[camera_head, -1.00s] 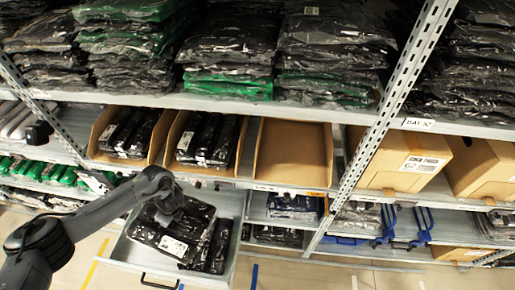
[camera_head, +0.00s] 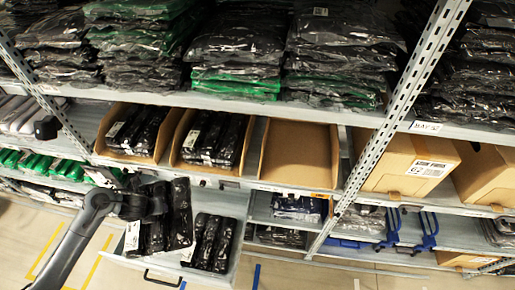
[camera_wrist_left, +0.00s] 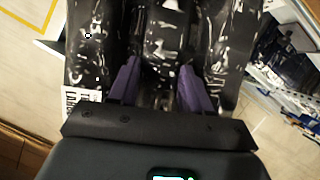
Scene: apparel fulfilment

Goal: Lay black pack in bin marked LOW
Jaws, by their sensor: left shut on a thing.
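My left gripper (camera_head: 150,203) is shut on a black pack (camera_head: 180,215), a glossy plastic-wrapped bundle, and holds it upright over the left part of the pull-out drawer (camera_head: 226,272). In the left wrist view the purple fingers of the gripper (camera_wrist_left: 157,88) press into the black pack (camera_wrist_left: 158,30), and a white label shows at its lower left. Three open cardboard bins stand on the shelf above: the left bin (camera_head: 101,143) and middle bin (camera_head: 177,155) hold black packs, and the right bin (camera_head: 299,150) is empty. I cannot read a LOW mark on any of them.
More black packs (camera_head: 213,241) lie in the drawer right of the held pack. A shelf of stacked garments (camera_head: 235,50) overhangs the bins. A perforated upright (camera_head: 392,110) stands right of the empty bin, with closed cartons (camera_head: 408,165) beyond it.

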